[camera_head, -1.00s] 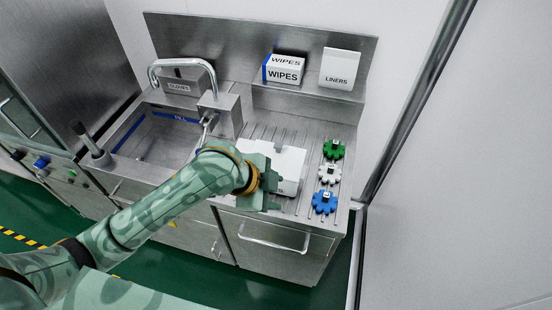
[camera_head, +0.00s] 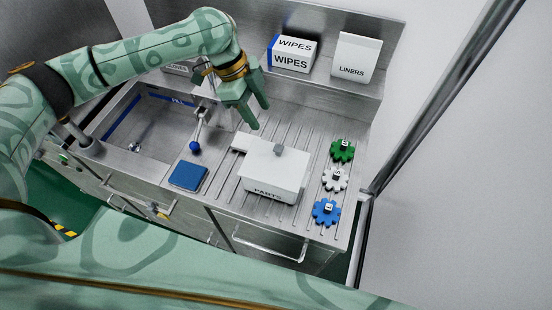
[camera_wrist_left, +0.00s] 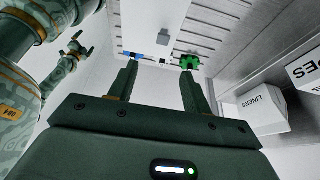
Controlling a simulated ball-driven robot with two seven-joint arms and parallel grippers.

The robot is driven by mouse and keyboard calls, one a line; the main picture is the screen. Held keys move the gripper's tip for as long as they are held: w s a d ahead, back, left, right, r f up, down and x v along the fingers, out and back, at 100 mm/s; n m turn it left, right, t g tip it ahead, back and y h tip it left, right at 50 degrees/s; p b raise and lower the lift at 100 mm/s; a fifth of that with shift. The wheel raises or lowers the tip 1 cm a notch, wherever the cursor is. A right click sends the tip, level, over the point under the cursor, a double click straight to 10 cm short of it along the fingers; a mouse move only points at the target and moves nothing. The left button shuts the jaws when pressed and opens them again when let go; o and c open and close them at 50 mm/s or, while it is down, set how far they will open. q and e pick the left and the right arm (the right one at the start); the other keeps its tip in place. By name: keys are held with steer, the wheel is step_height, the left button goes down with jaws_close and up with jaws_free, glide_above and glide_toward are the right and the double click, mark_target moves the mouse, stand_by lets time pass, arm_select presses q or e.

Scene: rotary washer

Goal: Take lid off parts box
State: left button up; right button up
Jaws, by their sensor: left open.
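The white parts box (camera_head: 270,190) stands on the ribbed drainboard, its PARTS label facing front. Its white lid (camera_head: 262,160) with a grey knob (camera_head: 278,149) is on top. In the left wrist view the lid (camera_wrist_left: 150,15) and knob (camera_wrist_left: 163,38) appear near the top edge. My left gripper (camera_head: 261,117) is open and empty, behind and above the box, apart from the knob. Its fingers (camera_wrist_left: 159,69) show spread in the left wrist view.
Green (camera_head: 342,151), white (camera_head: 335,179) and blue (camera_head: 326,212) gears lie right of the box. A blue pad (camera_head: 188,176) and the sink (camera_head: 150,125) are left. WIPES (camera_head: 291,55) and LINERS (camera_head: 357,58) boxes stand on the back shelf.

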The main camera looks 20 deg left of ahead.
arm_select(q)
steer(key=x, duration=0.3)
steer(key=b, duration=0.1)
glide_above(278, 148)
steer(key=a, duration=0.2)
steer(key=f, duration=0.2)
steer(key=w+f, duration=0.1)
steer(key=f, duration=0.1)
steer(key=shift+f, duration=0.2)
steer(key=shift+s+d+f, duration=0.1)
steer(key=shift+s+f, duration=0.2)
steer(key=shift+s, duration=0.15)
steer(key=x, duration=0.5)
steer(key=shift+a+b, duration=0.3)
steer(key=shift+b, duration=0.1)
steer(key=shift+s, duration=0.1)
steer(key=shift+c, duration=1.2)
jaws_close()
arm_select(e)
steer(key=shift+w+f, duration=0.2)
steer(key=shift+f, duration=0.85)
